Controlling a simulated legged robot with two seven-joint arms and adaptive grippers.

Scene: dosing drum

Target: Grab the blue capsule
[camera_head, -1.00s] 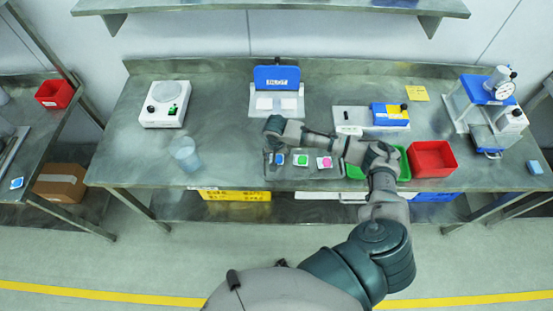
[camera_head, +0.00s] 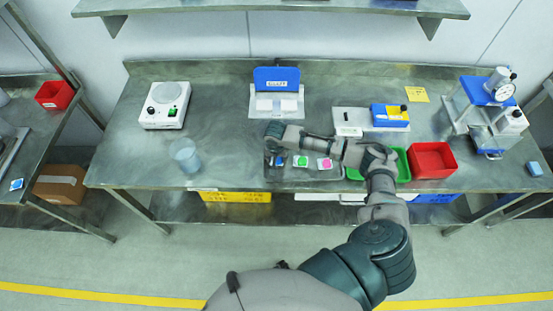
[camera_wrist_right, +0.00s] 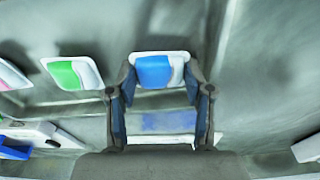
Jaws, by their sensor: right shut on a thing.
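The blue capsule (camera_wrist_right: 154,72), a small block with a blue face and white edges, lies between the fingertips of my right gripper (camera_wrist_right: 160,76) in the right wrist view. The two fingers are shut on its sides. In the head view my right gripper (camera_head: 273,154) points down at the left end of the capsule row, and the blue capsule (camera_head: 280,161) shows partly beside it. A green capsule (camera_head: 301,161) and a pink capsule (camera_head: 324,163) lie to its right. My left gripper is in neither view.
A green bin (camera_head: 402,166) is partly hidden behind my right arm, with a red bin (camera_head: 432,160) beside it. A clear cup (camera_head: 185,155) stands to the left. A scale (camera_head: 165,105) and a blue-backed stand (camera_head: 277,78) are farther back. The table between cup and scale is bare.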

